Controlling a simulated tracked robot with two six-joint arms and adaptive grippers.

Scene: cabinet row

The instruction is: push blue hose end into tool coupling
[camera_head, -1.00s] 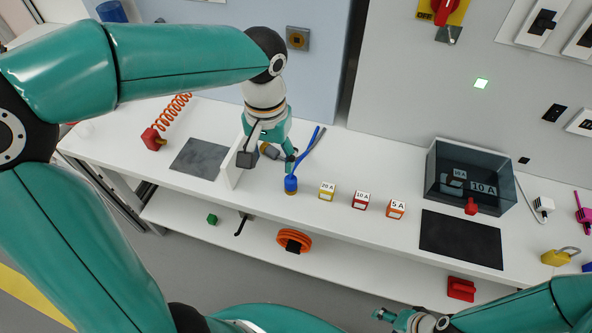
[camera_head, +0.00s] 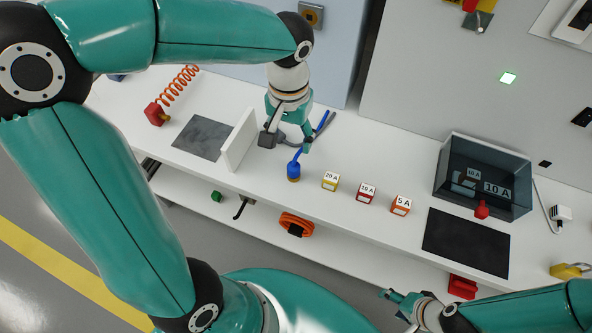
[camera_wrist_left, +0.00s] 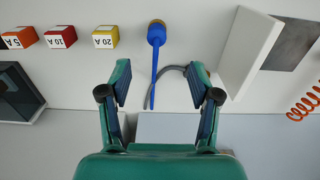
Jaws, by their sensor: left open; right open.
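The blue hose end (camera_head: 293,172) is a blue fitting with a brass-coloured tip on the white bench, its blue hose running toward the wall. In the left wrist view the hose end (camera_wrist_left: 156,36) lies ahead of the fingertips, and its hose reaches back between the fingers. My left gripper (camera_head: 288,144) is open above the bench, holding nothing; it also shows in the left wrist view (camera_wrist_left: 162,88). A grey hose (camera_wrist_left: 174,69) curves to a brownish fitting, possibly the tool coupling, partly hidden by the right-hand finger. My right gripper (camera_head: 390,296) is open and empty at the lower right.
A white upright panel (camera_head: 238,140) stands just left of my left gripper. Yellow (camera_head: 330,181), red (camera_head: 366,193) and orange (camera_head: 400,205) fuse blocks stand to the right of the hose end. A dark clear-sided box (camera_head: 484,178) and black mat (camera_head: 466,242) lie farther right.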

